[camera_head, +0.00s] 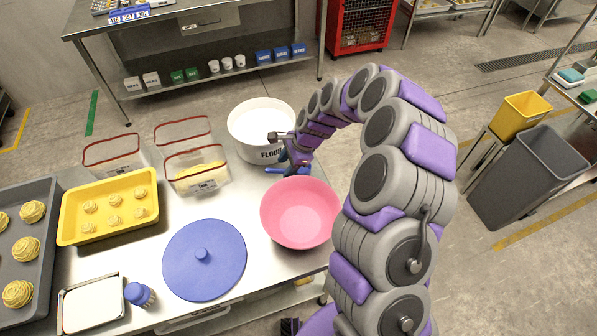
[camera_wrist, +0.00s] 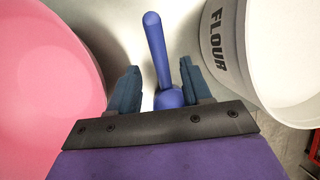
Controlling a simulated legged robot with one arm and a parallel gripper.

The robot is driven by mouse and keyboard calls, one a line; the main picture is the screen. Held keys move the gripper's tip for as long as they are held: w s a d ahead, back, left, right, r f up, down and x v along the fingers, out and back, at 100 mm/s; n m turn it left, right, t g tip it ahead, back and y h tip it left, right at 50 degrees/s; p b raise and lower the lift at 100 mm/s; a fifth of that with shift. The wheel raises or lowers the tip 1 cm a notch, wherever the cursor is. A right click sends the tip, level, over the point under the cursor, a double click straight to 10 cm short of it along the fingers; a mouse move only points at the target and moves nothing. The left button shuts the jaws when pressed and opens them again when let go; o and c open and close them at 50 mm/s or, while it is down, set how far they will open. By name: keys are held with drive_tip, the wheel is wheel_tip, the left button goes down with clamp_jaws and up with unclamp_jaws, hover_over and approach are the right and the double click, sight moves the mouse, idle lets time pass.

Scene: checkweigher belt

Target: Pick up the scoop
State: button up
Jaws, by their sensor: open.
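The blue scoop (camera_wrist: 158,55) lies on the steel table between the pink bowl and the flour tub. In the head view a blue piece of it (camera_head: 274,170) shows beside my gripper (camera_head: 291,168); the rest is hidden by my arm. In the wrist view my gripper (camera_wrist: 160,88) is open, with one dark finger on each side of the scoop's lower part. The handle points up the picture, beyond the fingertips. The scoop's rounded end is partly hidden behind the gripper's base. I cannot tell whether either finger touches it.
The pink bowl (camera_head: 300,212) is close on one side and the white flour tub (camera_head: 262,122) on the other. A blue lid (camera_head: 204,260), a yellow tray (camera_head: 75,230) and clear red-rimmed containers (camera_head: 200,185) stand farther left on the table.

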sight(284, 170)
drive_tip(key=shift+w+a+f+b, duration=0.1)
drive_tip(key=shift+a+f+b, duration=0.4)
drive_tip(key=shift+a+f, duration=0.45)
drive_tip(key=shift+w+d+f+b, duration=0.1)
drive_tip(key=shift+d+f+b, duration=0.15)
drive_tip(key=shift+f, duration=0.25)
drive_tip(key=shift+w+d+f+b, duration=0.1)
drive_tip(key=shift+d+f+b, duration=0.1)
drive_tip(key=shift+f, duration=0.25)
drive_tip(key=shift+d+f, duration=0.2)
drive_tip(key=shift+d, duration=0.15)
